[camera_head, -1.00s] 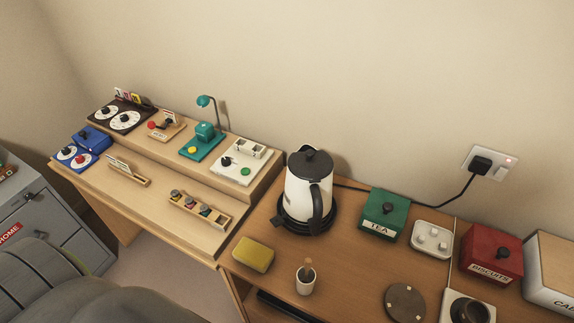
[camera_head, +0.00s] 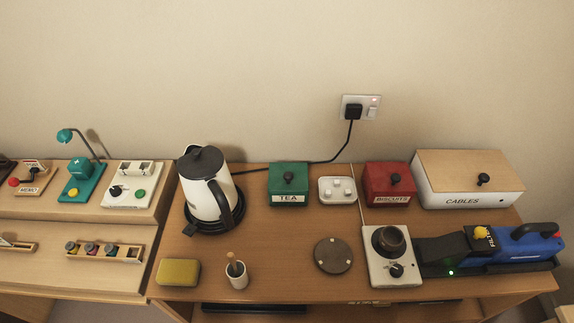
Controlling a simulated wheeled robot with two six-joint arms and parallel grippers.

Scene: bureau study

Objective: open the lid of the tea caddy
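The tea caddy (camera_head: 288,184) is a green box with a white TEA label on its front and a dark round knob on its lid. It stands towards the back of the brown wooden desk, right of the kettle. Its lid looks shut. Neither of my grippers shows in the head view.
A white kettle (camera_head: 208,190) stands left of the caddy. A white tray with sugar cubes (camera_head: 337,190) and a red biscuits box (camera_head: 390,183) are on its right. Bare desk (camera_head: 283,235) lies before the caddy.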

